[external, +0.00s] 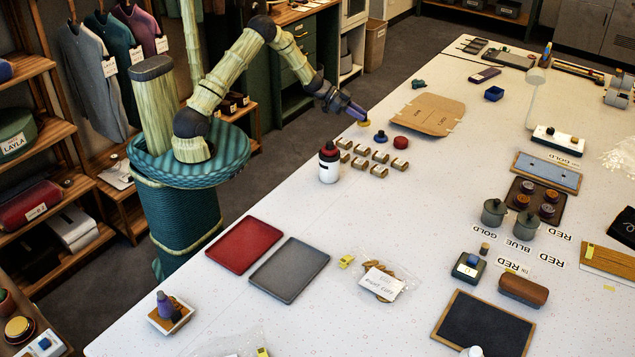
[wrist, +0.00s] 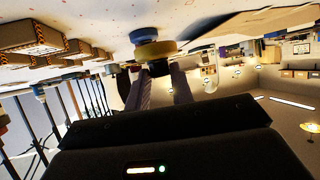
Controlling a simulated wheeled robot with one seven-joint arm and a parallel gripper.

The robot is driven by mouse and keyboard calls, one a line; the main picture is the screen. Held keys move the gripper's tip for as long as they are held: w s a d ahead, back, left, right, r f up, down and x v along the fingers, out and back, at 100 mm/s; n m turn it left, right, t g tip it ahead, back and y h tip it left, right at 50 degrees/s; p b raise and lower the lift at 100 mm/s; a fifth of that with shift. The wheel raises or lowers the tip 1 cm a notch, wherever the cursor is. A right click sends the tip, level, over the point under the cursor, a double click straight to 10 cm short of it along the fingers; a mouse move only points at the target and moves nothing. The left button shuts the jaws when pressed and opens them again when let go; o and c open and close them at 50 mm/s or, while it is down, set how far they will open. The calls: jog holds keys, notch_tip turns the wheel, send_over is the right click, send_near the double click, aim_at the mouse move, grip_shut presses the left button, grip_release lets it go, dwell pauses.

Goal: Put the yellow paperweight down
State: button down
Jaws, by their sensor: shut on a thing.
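My gripper (external: 357,113) reaches over the far-left edge of the white table and is shut on the yellow paperweight (external: 364,123). In the wrist view, which is upside down, my gripper's fingers (wrist: 160,78) hold the dark knob of the yellow paperweight (wrist: 155,50). Its yellow disc faces the table top. I cannot tell whether it touches the table. The blue paperweight (external: 380,137) stands close to the right of it, and its blue disc shows just behind in the wrist view (wrist: 143,36). The red paperweight (external: 400,142) stands further right.
Several small brown boxes (external: 380,156) stand in rows just in front of the paperweights. A white bottle with a red cap (external: 329,163) stands by the table edge. A flat cardboard piece (external: 428,114) lies to the right. Bare table (external: 450,185) lies beyond the boxes.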

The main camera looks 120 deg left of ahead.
jog(key=shift+s+f, duration=0.15)
jog(key=shift+f, duration=1.65)
jog(key=shift+f, duration=0.2)
jog(key=c, duration=1.2)
grip_release()
jog(key=shift+r, duration=0.1)
